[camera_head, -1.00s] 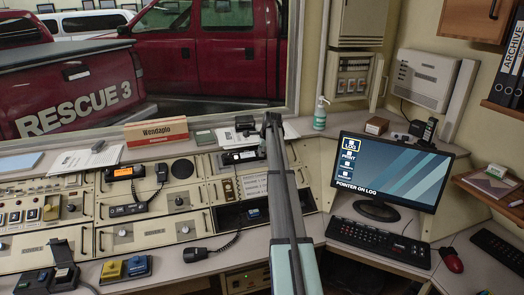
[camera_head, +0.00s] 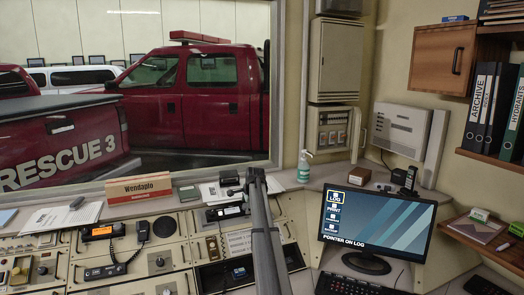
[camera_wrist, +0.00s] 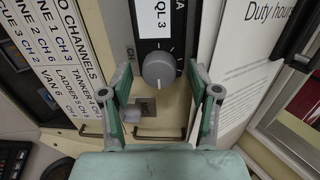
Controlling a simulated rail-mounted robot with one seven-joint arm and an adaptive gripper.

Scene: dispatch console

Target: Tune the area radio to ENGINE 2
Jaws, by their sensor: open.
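The area radio (camera_head: 225,212) is a dark unit with a small display, set in the console just left of my arm. The round grey tuning knob (camera_wrist: 158,70) sits below that display. My gripper (camera_wrist: 160,82) is open, with one finger on each side of the knob in the picture; I see no clear contact. The knob's pointer mark is too small to read. In the head view my arm hides the gripper.
A radio channel list (camera_wrist: 62,60), partly cut off, lies left of the radio in the wrist view. A "Duty hours" sheet (camera_wrist: 245,60) lies right. A small grey switch (camera_wrist: 138,108) is below the knob. The monitor (camera_head: 375,232) stands right of my arm.

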